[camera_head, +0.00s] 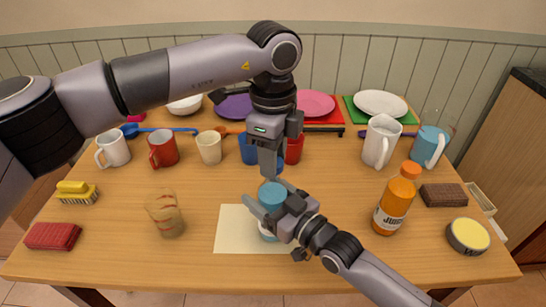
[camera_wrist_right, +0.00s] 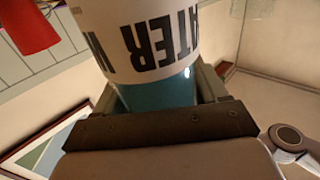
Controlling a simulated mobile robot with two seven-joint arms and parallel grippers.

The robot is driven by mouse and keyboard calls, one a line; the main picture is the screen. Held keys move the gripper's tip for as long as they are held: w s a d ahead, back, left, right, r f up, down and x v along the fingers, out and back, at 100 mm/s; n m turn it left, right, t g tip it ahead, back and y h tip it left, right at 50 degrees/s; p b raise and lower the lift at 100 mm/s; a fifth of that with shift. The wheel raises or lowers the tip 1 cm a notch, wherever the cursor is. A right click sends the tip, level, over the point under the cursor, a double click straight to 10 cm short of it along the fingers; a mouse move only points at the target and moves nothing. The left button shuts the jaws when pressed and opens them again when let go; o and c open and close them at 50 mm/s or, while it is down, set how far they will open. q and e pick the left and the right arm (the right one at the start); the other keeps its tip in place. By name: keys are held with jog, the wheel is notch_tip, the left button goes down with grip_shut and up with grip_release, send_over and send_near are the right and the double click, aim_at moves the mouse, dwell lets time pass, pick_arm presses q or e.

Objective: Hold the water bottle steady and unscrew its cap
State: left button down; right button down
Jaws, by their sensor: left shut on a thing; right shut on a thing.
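The water bottle stands upright on a cream sheet (camera_head: 231,232) near the front middle of the table. Its blue cap (camera_head: 272,194) shows in the head view, and most of its body is hidden behind my right gripper. My right gripper (camera_head: 262,212) is shut around the bottle body from the right. In the right wrist view the bottle (camera_wrist_right: 150,40) shows a white label with "WATER" and a blue part between the fingers. My left gripper (camera_head: 270,176) points down from above and is shut on the blue cap.
An orange juice bottle (camera_head: 394,204) stands right of my right gripper. A patterned glass (camera_head: 165,214) stands to the left. Mugs, cups and a white pitcher (camera_head: 381,141) stand behind. A tin (camera_head: 467,236) and brown block (camera_head: 444,195) are at the right.

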jog(key=shift+f, duration=0.1)
pick_arm(q)
jog(key=shift+r, duration=2)
pick_arm(e)
grip_release()
jog(key=shift+d, duration=0.1)
